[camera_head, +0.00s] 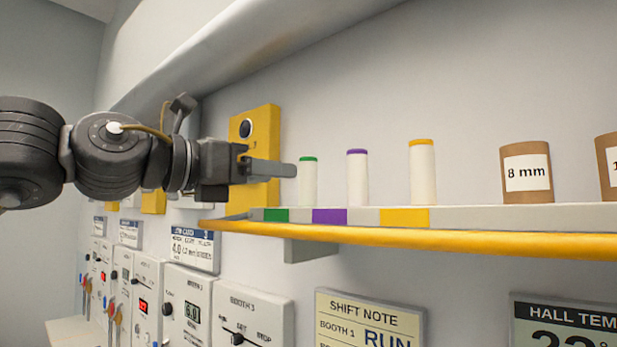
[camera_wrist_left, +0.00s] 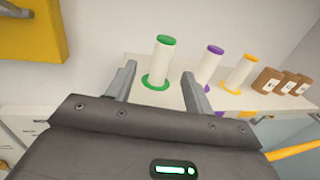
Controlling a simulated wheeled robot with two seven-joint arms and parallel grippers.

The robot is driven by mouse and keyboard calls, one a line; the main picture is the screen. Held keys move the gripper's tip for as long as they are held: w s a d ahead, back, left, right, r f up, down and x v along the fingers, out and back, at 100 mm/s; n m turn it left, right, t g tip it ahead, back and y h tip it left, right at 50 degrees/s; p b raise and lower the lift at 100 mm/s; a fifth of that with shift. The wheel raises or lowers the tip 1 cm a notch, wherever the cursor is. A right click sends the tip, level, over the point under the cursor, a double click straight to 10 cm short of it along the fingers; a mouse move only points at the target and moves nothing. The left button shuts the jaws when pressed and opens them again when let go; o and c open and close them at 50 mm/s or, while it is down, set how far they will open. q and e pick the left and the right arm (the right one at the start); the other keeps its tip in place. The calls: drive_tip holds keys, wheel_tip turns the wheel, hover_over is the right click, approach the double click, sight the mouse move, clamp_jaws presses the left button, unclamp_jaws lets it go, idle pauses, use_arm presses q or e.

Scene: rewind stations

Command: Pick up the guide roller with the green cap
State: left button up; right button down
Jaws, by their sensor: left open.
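The guide roller with the green cap (camera_head: 308,182) is a white upright cylinder on the shelf, behind the green strip on its edge. In the left wrist view the green-capped roller (camera_wrist_left: 160,62) stands on a green ring, beyond and between the fingers. My left gripper (camera_head: 272,169) is to the left of the roller at about its upper height, pointing toward it. In the left wrist view my left gripper (camera_wrist_left: 157,88) is open and empty, its fingers apart. My right gripper does not show.
A purple-capped roller (camera_head: 357,178) and a yellow-capped roller (camera_head: 422,172) stand to the right on the shelf (camera_head: 480,216). A brown "8 mm" core (camera_head: 526,173) stands farther right. A yellow wall box (camera_head: 262,130) is behind my left gripper. Control panels (camera_head: 188,305) are below.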

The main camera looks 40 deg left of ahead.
sight(301, 170)
use_arm(q)
drive_tip(key=w, duration=0.3)
drive_tip(key=w+p, duration=0.1)
drive_tip(key=shift+w+d, duration=0.2)
drive_tip(key=shift+d, duration=0.2)
drive_tip(key=shift+f, duration=0.1)
drive_tip(key=w+p, duration=0.1)
drive_tip(key=w+d+r+p, duration=0.1)
drive_tip(key=p, duration=0.1)
drive_tip(key=shift+w, duration=0.25)
drive_tip(key=w, duration=0.2)
drive_tip(key=shift+w+d+f+p, duration=0.15)
drive_tip(key=shift+w+f+p, duration=0.1)
drive_tip(key=shift+w+p, duration=0.05)
drive_tip(key=shift+s, duration=0.25)
drive_tip(key=shift+c, duration=0.6)
drive_tip(key=shift+w, duration=0.1)
drive_tip(key=c, duration=0.7)
drive_tip(key=shift+c, duration=1.3)
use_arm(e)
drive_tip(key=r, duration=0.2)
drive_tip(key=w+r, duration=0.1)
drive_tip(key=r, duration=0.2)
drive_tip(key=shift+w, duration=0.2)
